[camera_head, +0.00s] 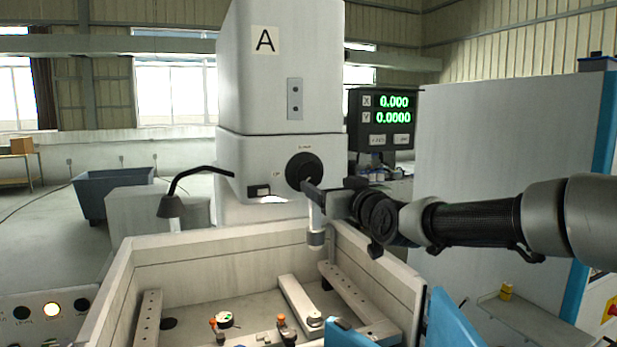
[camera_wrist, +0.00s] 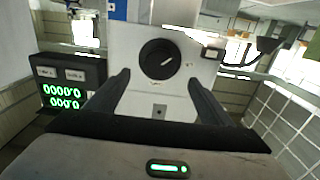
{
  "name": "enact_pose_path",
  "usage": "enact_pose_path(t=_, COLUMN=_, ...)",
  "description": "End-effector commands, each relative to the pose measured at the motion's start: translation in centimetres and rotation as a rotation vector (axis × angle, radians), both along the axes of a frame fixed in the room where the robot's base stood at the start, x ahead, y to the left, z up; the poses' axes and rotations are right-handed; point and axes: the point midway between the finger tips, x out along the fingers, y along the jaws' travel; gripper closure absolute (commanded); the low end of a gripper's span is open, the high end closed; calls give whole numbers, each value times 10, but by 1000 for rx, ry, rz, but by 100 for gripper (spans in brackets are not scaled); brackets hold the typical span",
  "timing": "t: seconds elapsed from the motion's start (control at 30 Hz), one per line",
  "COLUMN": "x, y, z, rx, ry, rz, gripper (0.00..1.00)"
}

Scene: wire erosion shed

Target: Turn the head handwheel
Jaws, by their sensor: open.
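The head handwheel is a round black knob (camera_head: 304,171) on the front of the white machine head (camera_head: 275,75), which bears a letter A plate. In the wrist view the knob (camera_wrist: 158,59) shows a pale pointer line and lies beyond and between the fingers. My gripper (camera_head: 312,190) is at the knob's lower right in the head view, with its fingers partly over the knob's lower edge. In the wrist view my gripper (camera_wrist: 157,80) has its two dark fingers wide apart with nothing between them. Whether a finger touches the knob cannot be told.
A black readout (camera_head: 381,118) with green digits stands right of the head. A bent black lamp (camera_head: 172,204) is at the left. Below is an open-topped tank (camera_head: 150,249) with clamps and bars. A tall white cabinet (camera_head: 500,150) stands at the right.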

Motion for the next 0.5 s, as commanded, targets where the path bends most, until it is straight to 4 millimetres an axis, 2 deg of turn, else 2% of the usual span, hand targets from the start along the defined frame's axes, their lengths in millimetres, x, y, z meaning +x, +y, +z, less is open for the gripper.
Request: enact_pose_path(t=0.5, x=81, y=36, z=3, rx=3, ry=2, rz=3, gripper=26)
